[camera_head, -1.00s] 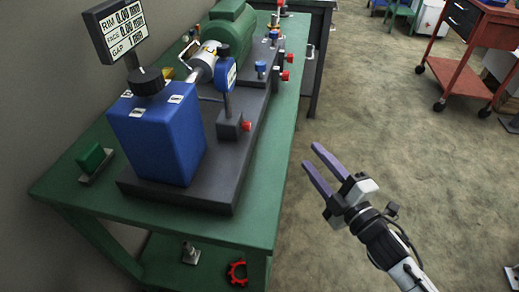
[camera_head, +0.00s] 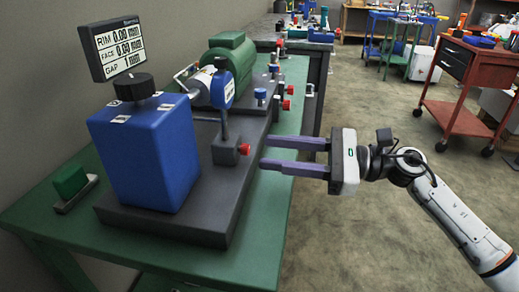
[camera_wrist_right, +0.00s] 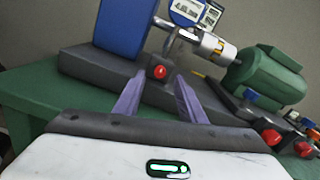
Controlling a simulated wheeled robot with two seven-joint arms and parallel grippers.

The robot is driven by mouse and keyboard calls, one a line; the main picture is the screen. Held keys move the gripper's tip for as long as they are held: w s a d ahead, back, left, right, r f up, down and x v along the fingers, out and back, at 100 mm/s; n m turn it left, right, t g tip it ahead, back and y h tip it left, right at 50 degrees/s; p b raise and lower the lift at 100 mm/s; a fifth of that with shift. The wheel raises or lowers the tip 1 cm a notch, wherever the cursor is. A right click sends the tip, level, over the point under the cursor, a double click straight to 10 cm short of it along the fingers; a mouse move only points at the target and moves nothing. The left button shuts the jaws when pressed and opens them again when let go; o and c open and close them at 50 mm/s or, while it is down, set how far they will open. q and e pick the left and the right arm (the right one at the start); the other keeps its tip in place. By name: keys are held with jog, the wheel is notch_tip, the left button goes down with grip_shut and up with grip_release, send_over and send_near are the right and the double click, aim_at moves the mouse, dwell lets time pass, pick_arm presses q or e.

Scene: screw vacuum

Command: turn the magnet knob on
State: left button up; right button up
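The magnet base (camera_head: 226,151) is a small dark block on the grey plate, with a post holding a blue dial gauge (camera_head: 222,90). A red knob (camera_head: 245,149) sits on its side facing the aisle. My right gripper (camera_head: 264,152) is open, its two purple fingers pointing left at the red knob from a short way off. In the right wrist view the red knob (camera_wrist_right: 160,72) shows between the fingertips, beyond them, and the fingers appear apart from it. Nothing is held. My left gripper is not in view.
A blue block (camera_head: 150,155) with a black knob and a readout screen (camera_head: 118,45) stands at the left. A green motor (camera_head: 232,58) and more red knobs (camera_head: 286,105) lie farther along the green bench (camera_head: 265,215).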

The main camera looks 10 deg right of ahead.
aim_at(249, 149)
jog(key=shift+x, duration=1.95)
grip_shut()
jog(key=shift+m, duration=0.3)
jog(key=shift+r+m+p, duration=0.1)
jog(key=shift+m+p, duration=0.65)
jog(key=shift+m, duration=0.45)
jog(key=shift+m+p, duration=0.9)
jog(key=shift+m, duration=1.1)
